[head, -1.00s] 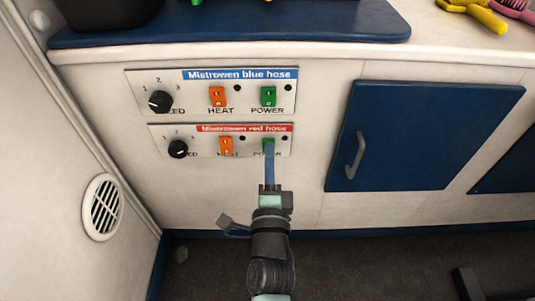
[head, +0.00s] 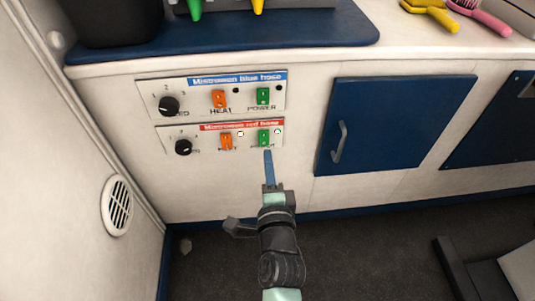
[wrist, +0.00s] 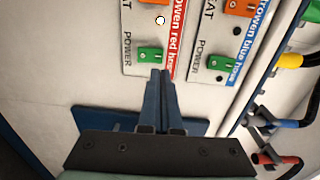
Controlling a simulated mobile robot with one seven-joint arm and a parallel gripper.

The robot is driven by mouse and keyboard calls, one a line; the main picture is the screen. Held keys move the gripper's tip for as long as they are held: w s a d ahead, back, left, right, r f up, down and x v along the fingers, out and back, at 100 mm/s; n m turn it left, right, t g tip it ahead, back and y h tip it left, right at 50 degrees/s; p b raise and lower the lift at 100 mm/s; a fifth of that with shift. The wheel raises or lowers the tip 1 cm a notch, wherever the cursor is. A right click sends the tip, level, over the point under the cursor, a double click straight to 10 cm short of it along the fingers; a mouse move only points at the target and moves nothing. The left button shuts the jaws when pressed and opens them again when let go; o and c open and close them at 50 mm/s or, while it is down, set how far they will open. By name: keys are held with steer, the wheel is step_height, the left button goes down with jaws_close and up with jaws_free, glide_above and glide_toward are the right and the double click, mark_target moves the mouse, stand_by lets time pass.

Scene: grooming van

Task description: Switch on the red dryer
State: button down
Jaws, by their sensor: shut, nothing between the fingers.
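The red-hose dryer panel (head: 206,148) is the lower of two white panels on the cabinet front. It has a black speed knob (head: 183,147), an orange heat switch (head: 226,141) and a green power switch (head: 264,137). Two small lamps on it, beside heat (head: 240,134) and beside power (head: 278,131), look white and lit. My gripper (head: 267,154) is shut and empty, its blue fingertips just below the green switch. In the wrist view the fingertips (wrist: 160,73) lie close to the green switch (wrist: 149,55), seemingly apart from it; a lamp (wrist: 160,20) there glows white.
The blue-hose panel (head: 210,96) sits directly above, its indicators dark. A blue cupboard door (head: 400,125) with a grey handle is to the right. A round vent (head: 117,205) is on the left wall. Brushes (head: 480,15) lie on the counter.

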steer(key=s+p, duration=0.2)
steer(key=s, duration=0.6)
steer(key=shift+r, duration=0.3)
steer(key=w+a+r+n+t+y+p, duration=0.15)
steer(key=r+n, duration=0.25)
steer(key=r, duration=0.8)
steer(key=w+a+r+n+t, duration=0.2)
steer(key=r+n, duration=0.1)
steer(key=r, duration=0.8)
steer(key=w+a+r+n+t+y+p, duration=0.15)
steer(key=r+n, duration=0.25)
steer(key=r, duration=0.8)
steer(key=s+d+r+n+t+h+p, duration=0.15)
steer(key=s+r+n, duration=0.35)
steer(key=r, duration=0.8)
steer(key=s+a+r+n+t+h+p, duration=0.1)
steer(key=s+r+n+t+h+p, duration=0.15)
steer(key=s+r, duration=0.7)
steer(key=w+r+p, duration=0.2)
steer(key=r+p, duration=1.6)
steer(key=r, duration=0.1)
steer(key=w+r+y+p, duration=0.1)
steer(key=r+p, duration=1.6)
steer(key=r, duration=0.3)
steer(key=shift+w+d+r+t+p, duration=0.15)
steer(key=shift+w+t+p, duration=0.2)
steer(key=shift+t+p, duration=0.05)
